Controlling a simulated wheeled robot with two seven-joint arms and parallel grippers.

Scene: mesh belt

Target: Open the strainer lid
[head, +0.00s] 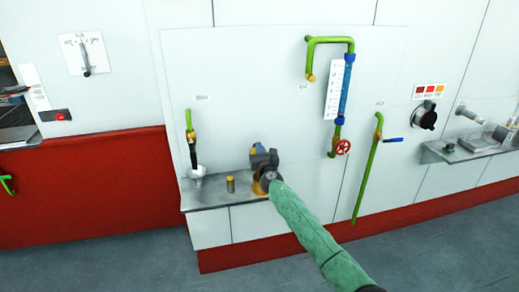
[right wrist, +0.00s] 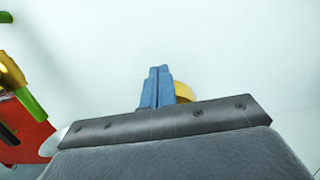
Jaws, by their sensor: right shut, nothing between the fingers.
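My right arm in its green sleeve reaches to the small grey wall shelf (head: 217,193). My right gripper (head: 257,150) is over the right part of the shelf. In the right wrist view its two blue fingers (right wrist: 156,86) are pressed together with nothing between them. A yellow rounded part (right wrist: 184,92), possibly the strainer or its lid, shows just behind and right of the fingertips. In the head view a brass-yellow body (head: 258,188) shows beside the gripper, mostly hidden by it. I cannot tell whether the fingers touch it, or how the lid stands. My left gripper is out of view.
A small brass-topped cylinder (head: 230,184) stands on the shelf left of the gripper. To the right are a red handwheel (head: 343,147) and a green pipe with a blue lever (head: 392,140).

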